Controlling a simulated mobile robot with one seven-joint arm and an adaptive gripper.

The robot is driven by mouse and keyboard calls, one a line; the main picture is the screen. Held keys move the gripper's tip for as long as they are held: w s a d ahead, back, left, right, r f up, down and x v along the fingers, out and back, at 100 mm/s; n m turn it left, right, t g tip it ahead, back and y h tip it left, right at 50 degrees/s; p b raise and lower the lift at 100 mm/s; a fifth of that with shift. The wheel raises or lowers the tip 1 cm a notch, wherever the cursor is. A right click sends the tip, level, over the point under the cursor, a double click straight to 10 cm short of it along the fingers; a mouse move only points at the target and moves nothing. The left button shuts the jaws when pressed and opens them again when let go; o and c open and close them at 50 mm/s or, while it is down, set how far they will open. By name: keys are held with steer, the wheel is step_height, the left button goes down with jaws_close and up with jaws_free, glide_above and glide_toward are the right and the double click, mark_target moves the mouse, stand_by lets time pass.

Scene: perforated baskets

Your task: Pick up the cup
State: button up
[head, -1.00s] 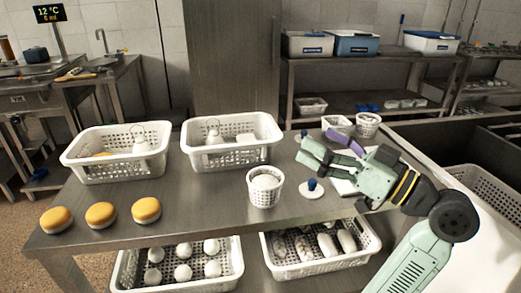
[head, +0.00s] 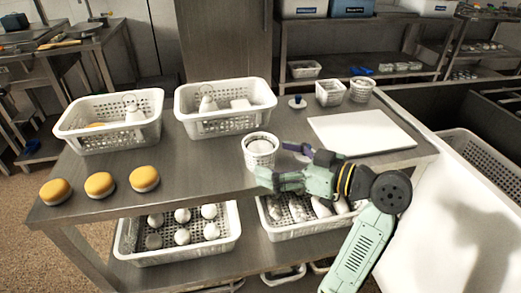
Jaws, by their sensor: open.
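A white perforated round cup (head: 259,158) stands upright on the metal table, with something pale inside it. Two more white perforated cups stand at the table's back edge, one (head: 329,94) left of the other (head: 361,91). My gripper (head: 272,163) is open at the right of the front cup. Its purple finger is at the cup's right side, and its green finger is lower, near the cup's base. I cannot tell whether either finger touches the cup. Nothing is held.
Two white baskets (head: 108,138) (head: 225,122) stand on the table's back left. Several orange-topped round items (head: 100,184) lie at the front left. A white board (head: 362,133) lies behind my arm. Baskets sit on the lower shelf.

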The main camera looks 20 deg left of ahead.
steer(key=shift+x, duration=1.05)
steer(key=c, duration=1.2)
